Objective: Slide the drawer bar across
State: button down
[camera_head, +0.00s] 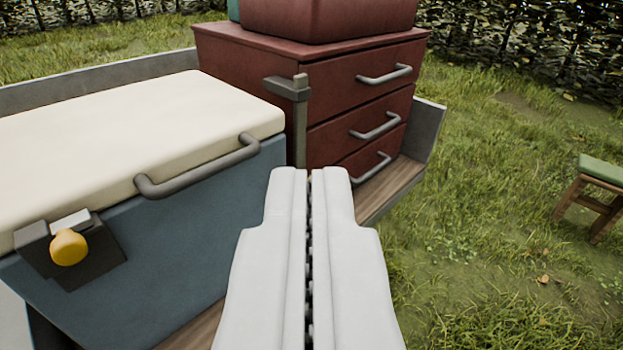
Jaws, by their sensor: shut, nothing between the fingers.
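A dark red drawer cabinet (250,75) stands on the wagon bed, with drawers stacked one above another and grey bar handles on their fronts. The drawers look shut. A grey upright bar (300,130) runs along the left edge of the drawer fronts. At its top it meets a grey bracket (285,88) on the cabinet's corner. My gripper (310,172) is in the lower middle, white, with its fingers together and empty. It points toward the cabinet. Its tips appear just below the bar in the picture, and I see no contact. The bar's lower end is partly hidden behind my gripper.
A blue chest (190,240) with a cream lid (130,130), a grey handle (200,168) and a yellow knob (69,247) fills the left. A red case (325,18) sits on the cabinet. A stool (600,185) stands on the open grass at right.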

jog(key=w+d+f+n+y, duration=0.1)
jog(key=w+d+f+n, duration=0.1)
jog(key=w+f+n, duration=0.5)
jog(key=w+d+f+n+y, duration=0.1)
jog(key=w+f+n, duration=0.25)
jog(key=w, duration=0.85)
jog(key=w+f+n+g+y, duration=0.1)
jog(key=w+f+n+y, duration=0.2)
jog(key=f, duration=0.6)
jog(key=w+f+n+g+y, duration=0.1)
jog(key=w+f+n+y, duration=0.2)
jog(key=f+n, duration=0.4)
jog(key=shift+f+g+y, duration=0.3)
jog(key=shift+f+y, duration=0.3)
jog(key=shift+f, duration=0.35)
jog(key=shift+w+a+n, duration=0.15)
jog(key=shift+n, duration=0.1)
jog(key=w+a+f, duration=0.1)
jog(key=w+a, duration=0.1)
jog(key=w, duration=0.9)
jog(key=shift+a+f, duration=0.15)
jog(key=shift+f, duration=0.15)
